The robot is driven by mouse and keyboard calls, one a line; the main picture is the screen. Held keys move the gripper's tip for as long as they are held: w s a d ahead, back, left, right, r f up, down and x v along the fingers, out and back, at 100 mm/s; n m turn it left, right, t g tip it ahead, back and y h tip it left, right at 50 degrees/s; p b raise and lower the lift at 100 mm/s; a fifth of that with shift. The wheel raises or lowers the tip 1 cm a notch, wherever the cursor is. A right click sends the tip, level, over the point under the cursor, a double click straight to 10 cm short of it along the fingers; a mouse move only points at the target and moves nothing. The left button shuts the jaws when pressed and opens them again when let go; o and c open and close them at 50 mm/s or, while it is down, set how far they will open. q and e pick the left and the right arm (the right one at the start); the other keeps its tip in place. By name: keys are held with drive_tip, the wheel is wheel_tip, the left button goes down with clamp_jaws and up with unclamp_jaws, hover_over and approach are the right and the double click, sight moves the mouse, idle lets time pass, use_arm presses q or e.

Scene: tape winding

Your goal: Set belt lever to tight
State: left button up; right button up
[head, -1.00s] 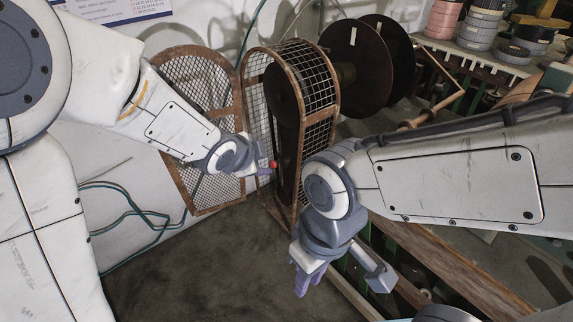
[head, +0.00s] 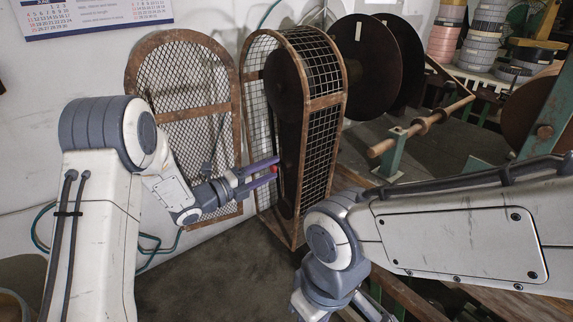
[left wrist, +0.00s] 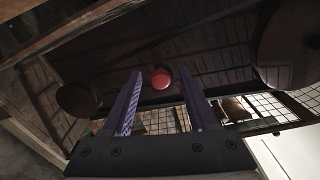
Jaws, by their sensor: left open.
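The belt lever shows as a red knob (head: 273,169) at the open side of the caged belt drive. Its arm is hard to make out against the dark interior, so I cannot tell its setting. My left gripper (head: 276,170) is open, with its purple fingers pointing right and the knob between their tips in the head view. In the left wrist view, the red knob (left wrist: 160,79) appears between and just beyond the open fingers (left wrist: 160,76). I see no clear grip on it. My right gripper is mostly cut off at the bottom of the head view.
The mesh belt guard (head: 324,88) stands close to the left fingers. Its mesh door (head: 190,100) hangs open behind my left arm. Large dark reels (head: 362,65) and a wooden roller (head: 425,125) lie to the right. Bare floor (head: 215,275) lies below.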

sight(282, 165)
use_arm(q)
drive_tip(key=x, duration=0.6)
clamp_jaws()
drive_tip(key=shift+f, duration=0.1)
